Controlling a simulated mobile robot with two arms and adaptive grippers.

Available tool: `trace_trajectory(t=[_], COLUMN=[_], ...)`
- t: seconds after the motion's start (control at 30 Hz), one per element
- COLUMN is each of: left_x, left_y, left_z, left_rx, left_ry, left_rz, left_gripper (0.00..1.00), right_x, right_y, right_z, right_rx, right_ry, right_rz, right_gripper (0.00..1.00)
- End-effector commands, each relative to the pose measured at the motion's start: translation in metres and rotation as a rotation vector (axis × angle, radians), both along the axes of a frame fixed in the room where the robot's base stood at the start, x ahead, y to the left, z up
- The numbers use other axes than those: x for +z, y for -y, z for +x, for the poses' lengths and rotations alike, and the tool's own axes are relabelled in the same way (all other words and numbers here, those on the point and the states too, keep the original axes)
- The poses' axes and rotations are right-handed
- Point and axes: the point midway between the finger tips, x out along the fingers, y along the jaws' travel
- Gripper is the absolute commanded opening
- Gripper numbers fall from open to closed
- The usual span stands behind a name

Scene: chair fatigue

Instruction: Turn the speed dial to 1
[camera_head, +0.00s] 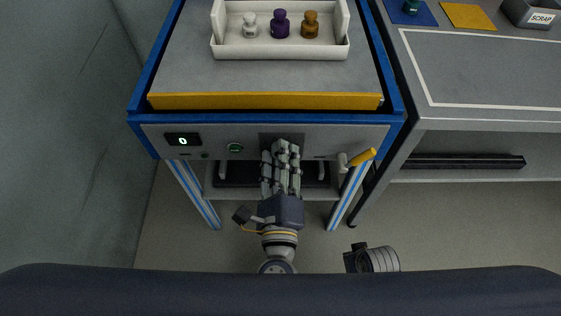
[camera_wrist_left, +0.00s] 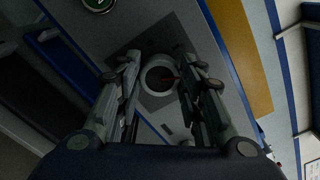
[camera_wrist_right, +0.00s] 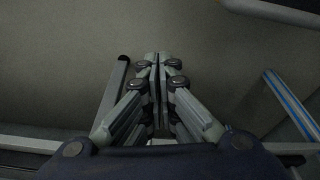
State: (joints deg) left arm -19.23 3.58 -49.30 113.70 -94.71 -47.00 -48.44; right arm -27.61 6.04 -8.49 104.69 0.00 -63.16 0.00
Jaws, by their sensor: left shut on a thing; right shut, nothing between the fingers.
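In the head view the left gripper (camera_head: 282,148) covers the dial on the station's front panel. The small display (camera_head: 183,140) on that panel reads 0. My right gripper (camera_wrist_right: 159,62) is shut and empty, low over the floor in the right wrist view.
A green round button (camera_head: 235,147) and a yellow-handled lever (camera_head: 358,159) flank the dial on the panel. A white tray (camera_head: 280,52) with three small bottles stands on top. A grey bench (camera_head: 485,120) is at the right. Floor in front is clear.

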Motion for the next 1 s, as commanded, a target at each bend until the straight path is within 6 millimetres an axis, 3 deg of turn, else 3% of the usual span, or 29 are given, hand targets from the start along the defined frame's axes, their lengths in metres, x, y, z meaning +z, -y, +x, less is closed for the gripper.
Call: trace_trajectory(t=[0.3, 0.6, 0.93, 1.0], left_x=[-0.005, -0.005, -0.005, -0.005], left_y=[-0.001, -0.002, -0.001, -0.001], left_z=[0.000, 0.000, 0.000, 0.000], left_rx=[0.001, 0.003, 0.002, 0.002], left_ry=[0.000, 0.001, 0.000, 0.000], left_rz=[-0.298, -0.558, -0.765, -0.797], left_gripper=[0.12, 0.12, 0.12, 0.12], right_x=[0.075, 0.149, 0.126, 0.127], right_y=[0.001, 0.004, 0.004, 0.002], right_z=[0.008, -0.009, -0.008, 0.001], right_rx=[-0.007, -0.012, -0.012, -0.009], right_ry=[0.045, 0.082, 0.076, 0.114], right_rz=[0.003, 0.004, 0.003, 0.011], right_gripper=[0.00, 0.00, 0.00, 0.00])
